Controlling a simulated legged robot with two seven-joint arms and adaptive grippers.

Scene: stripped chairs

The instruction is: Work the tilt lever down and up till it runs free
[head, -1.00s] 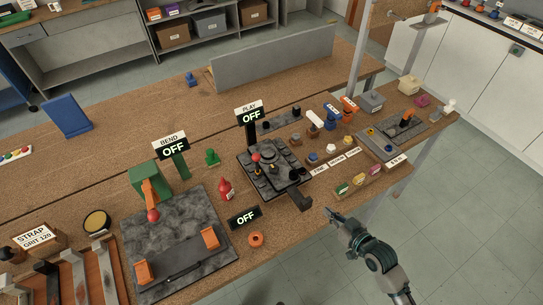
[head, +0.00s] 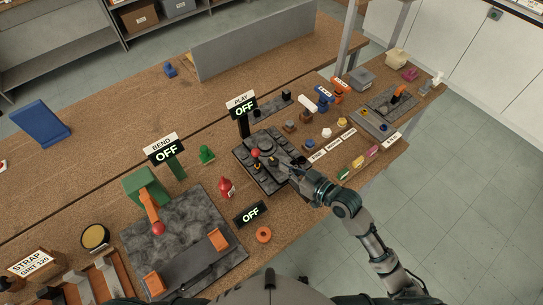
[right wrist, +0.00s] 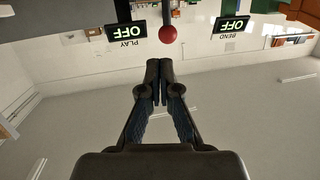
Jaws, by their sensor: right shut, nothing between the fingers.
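The dark chair mechanism (head: 262,172) sits on a black plate at the front middle of the bench, by the PLAY sign. A lever with a red ball knob (head: 256,153) stands up on it; which part is the tilt lever I cannot tell for certain. My right gripper (head: 292,166) reaches over the right side of the mechanism and hides part of it. In the right wrist view the right gripper (right wrist: 160,65) has its fingers together, empty, with a red ball (right wrist: 168,34) just past the tips, apart from them. My left gripper is not in view.
The PLAY sign (head: 241,107) and the BEND sign (head: 166,150) read OFF. A bending tool with an orange arm (head: 150,207) stands left. A red bottle (head: 226,188) and orange ring (head: 264,234) are near the mechanism. Several small parts lie to the right.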

